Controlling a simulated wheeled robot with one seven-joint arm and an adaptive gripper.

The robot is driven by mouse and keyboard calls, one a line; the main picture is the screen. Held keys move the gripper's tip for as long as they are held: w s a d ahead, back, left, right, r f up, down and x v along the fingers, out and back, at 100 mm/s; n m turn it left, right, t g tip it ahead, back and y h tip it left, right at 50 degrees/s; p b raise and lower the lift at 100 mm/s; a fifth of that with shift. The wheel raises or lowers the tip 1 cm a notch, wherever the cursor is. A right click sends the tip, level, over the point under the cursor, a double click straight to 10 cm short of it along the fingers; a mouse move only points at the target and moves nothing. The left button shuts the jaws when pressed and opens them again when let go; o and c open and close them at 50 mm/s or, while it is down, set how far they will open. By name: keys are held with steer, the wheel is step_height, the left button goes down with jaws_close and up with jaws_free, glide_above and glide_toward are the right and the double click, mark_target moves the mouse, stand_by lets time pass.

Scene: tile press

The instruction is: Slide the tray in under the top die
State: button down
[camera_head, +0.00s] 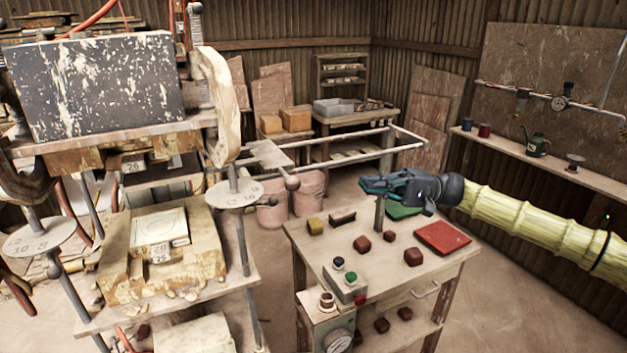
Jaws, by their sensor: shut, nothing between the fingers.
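The press stands at the left. A flat metal plate (268,153) with a ball-ended handle (292,183) is at the rail frame's press end; I cannot tell whether this is the tray. My gripper (365,185) is shut and empty, pointing left above the side table, apart from the press.
The side table (320,235) carries several dark red blocks, a red slab (442,237), a green piece (402,211) and a button box (345,285). A metal rail frame (412,138) reaches right from the press. A wall shelf (540,165) holds a green can.

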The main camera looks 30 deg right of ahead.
steer(key=p, duration=0.5)
glide_toward(291, 187)
steer(key=w+a, duration=0.4)
steer(key=shift+w+d+r, duration=0.1)
steer(key=shift+d+r, duration=0.2)
steer(key=shift+r, duration=0.1)
steer(key=shift+a, duration=0.1)
steer(key=a+b, duration=0.4)
steer(key=b, duration=0.1)
steer(key=shift+w+a+f+b, duration=0.1)
steer(key=shift+a+f+b, duration=0.1)
steer(key=shift+a+b, duration=0.1)
steer(key=shift+a+r+b, duration=0.1)
steer(key=shift+a+b, duration=0.05)
steer(key=shift+b, duration=0.2)
steer(key=shift+r, duration=0.1)
